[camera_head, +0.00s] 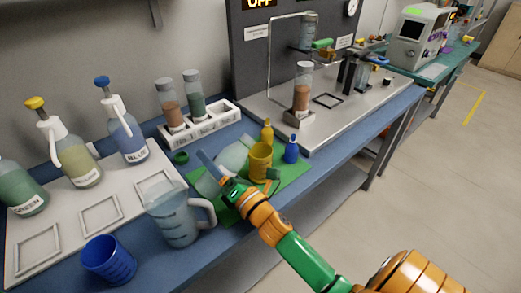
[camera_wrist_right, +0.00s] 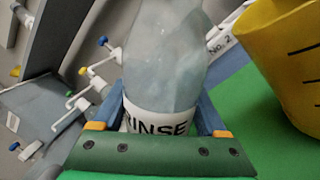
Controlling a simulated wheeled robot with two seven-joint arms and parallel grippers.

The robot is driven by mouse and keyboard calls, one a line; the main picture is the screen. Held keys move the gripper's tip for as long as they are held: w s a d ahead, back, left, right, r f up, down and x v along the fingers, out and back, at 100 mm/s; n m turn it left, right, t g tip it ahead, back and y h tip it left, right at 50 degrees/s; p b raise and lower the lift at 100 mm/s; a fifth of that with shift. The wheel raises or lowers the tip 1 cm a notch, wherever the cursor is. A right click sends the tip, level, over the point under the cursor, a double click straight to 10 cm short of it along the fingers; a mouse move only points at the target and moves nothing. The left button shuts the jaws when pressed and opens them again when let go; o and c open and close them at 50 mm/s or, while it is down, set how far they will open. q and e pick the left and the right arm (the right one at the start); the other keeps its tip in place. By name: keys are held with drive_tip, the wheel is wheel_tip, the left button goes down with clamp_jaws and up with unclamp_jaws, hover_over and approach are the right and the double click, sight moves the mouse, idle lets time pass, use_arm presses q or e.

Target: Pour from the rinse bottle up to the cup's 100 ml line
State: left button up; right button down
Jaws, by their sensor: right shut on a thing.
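The rinse bottle (camera_wrist_right: 165,60) is pale and translucent, with a white label reading RINSE, and stands between the fingers of my right gripper (camera_wrist_right: 158,118). In the head view the bottle (camera_head: 232,156) looks tilted over the green mat, left of the yellow cup. My right gripper (camera_head: 220,178) is shut on it, and partly hides it. The yellow cup (camera_head: 260,164) stands upright on the mat; its dark level lines show in the right wrist view (camera_wrist_right: 298,60). The cup's inside and the bottle's mouth cannot be made out. My left gripper is not in view.
A clear pitcher (camera_head: 175,220) and a blue cup (camera_head: 108,262) stand front left. A yellow bottle (camera_head: 267,134) and a blue bottle (camera_head: 291,150) stand close behind and right of the yellow cup. A white rack (camera_head: 205,125) with two tubes is behind the green mat (camera_head: 298,175).

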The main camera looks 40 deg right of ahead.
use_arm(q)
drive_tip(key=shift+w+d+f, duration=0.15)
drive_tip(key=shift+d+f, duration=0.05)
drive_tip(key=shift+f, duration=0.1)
use_arm(e)
drive_tip(key=shift+a+f+m, duration=0.1)
drive_tip(key=shift+f+m, duration=0.1)
drive_tip(key=shift+m, duration=0.2)
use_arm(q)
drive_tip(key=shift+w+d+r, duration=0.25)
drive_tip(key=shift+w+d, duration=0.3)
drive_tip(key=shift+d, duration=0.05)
use_arm(e)
drive_tip(key=shift+a+r+m+t+h, duration=0.15)
drive_tip(key=shift+r+m, duration=0.25)
drive_tip(key=shift+m, duration=0.1)
drive_tip(key=shift+a+r+m+t+h, duration=0.1)
drive_tip(key=shift+r+m+t+h, duration=0.05)
drive_tip(key=shift+r+m, duration=0.3)
